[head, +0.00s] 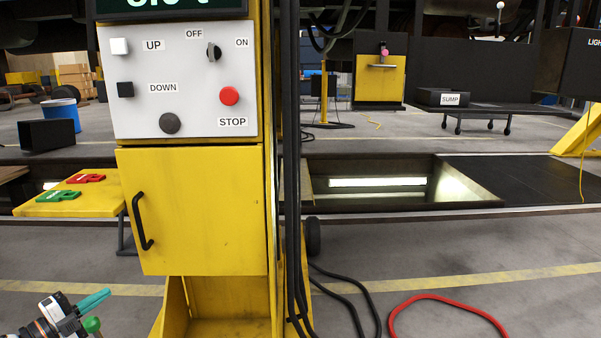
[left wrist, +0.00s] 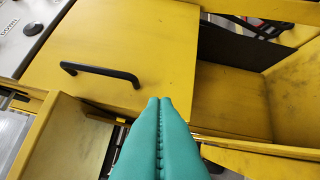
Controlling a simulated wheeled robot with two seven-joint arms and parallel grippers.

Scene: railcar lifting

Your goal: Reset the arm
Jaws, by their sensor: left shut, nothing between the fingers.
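My left gripper (head: 96,300) is at the lower left of the head view, with teal fingers, in front of and below the yellow control cabinet (head: 205,210). In the left wrist view its fingers (left wrist: 159,102) are pressed together with nothing between them. They point toward the cabinet door, below its black handle (left wrist: 100,71), and appear apart from it. The cabinet's grey panel (head: 185,85) has a white UP button, a black DOWN button, an OFF/ON knob and a red STOP button. My right gripper is not in view.
A pit (head: 400,185) opens behind. Black cables (head: 345,290) and a red hose (head: 440,297) lie on the floor at right.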

